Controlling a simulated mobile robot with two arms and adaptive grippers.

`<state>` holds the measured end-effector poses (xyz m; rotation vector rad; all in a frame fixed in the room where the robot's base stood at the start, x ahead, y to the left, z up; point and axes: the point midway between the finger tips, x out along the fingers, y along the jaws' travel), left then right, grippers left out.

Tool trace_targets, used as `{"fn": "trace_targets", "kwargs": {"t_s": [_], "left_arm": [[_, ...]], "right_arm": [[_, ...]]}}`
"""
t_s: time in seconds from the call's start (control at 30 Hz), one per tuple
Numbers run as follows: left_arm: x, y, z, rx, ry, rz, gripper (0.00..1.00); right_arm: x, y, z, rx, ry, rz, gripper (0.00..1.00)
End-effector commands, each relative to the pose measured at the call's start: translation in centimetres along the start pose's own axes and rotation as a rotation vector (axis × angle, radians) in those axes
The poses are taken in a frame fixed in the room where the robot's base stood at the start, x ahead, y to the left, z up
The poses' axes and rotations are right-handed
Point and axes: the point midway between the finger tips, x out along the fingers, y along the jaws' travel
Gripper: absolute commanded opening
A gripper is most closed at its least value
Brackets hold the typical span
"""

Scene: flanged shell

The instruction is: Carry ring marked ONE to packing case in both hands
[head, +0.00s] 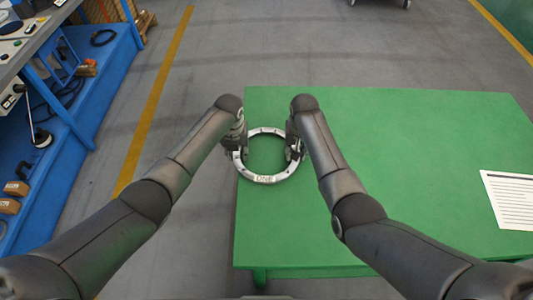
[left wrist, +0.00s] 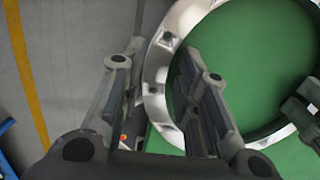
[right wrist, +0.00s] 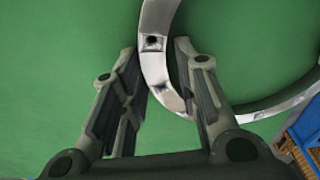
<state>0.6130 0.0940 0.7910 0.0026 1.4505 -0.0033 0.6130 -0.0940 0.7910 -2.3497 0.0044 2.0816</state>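The ring marked ONE (head: 265,179) is a silver flanged ring with holes around it, lying flat at the left edge of the green table. Its left side reaches slightly past that edge. My left gripper (head: 238,146) is at the ring's left side. In the left wrist view the ring's wall (left wrist: 158,75) lies between its parted fingers (left wrist: 165,65). My right gripper (head: 294,146) is at the ring's right side. In the right wrist view its fingers (right wrist: 157,52) stand apart on either side of the wall (right wrist: 154,62). I cannot make out a packing case.
The green table (head: 430,140) is mostly bare. A printed white sheet (head: 510,199) lies at its right. A blue workbench (head: 95,95) with equipment and small brown boxes (head: 12,195) stands at the left. Grey floor with a yellow line (head: 155,105) lies between them.

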Motion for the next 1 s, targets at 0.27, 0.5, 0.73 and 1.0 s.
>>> {"fn": "trace_targets", "kwargs": {"t_s": [0.27,0.5,0.73,1.0], "left_arm": [[-0.01,0.01,0.0,-0.001,0.0,0.0,0.0],[-0.01,0.0,0.0,-0.001,0.0,0.0,0.0],[-0.26,-0.08,0.2,-0.002,-0.005,-0.002,0.0],[-0.8,-0.08,0.29,-0.002,-0.005,-0.003,0.0]], "right_arm": [[0.0,-0.01,0.02,0.0,0.0,0.0,0.0],[0.0,-0.03,0.03,-0.001,-0.001,0.0,0.0],[-0.25,-0.1,-0.17,-0.002,0.004,-0.001,0.0],[-0.78,-0.15,-0.2,-0.003,0.003,-0.002,0.0]]}}
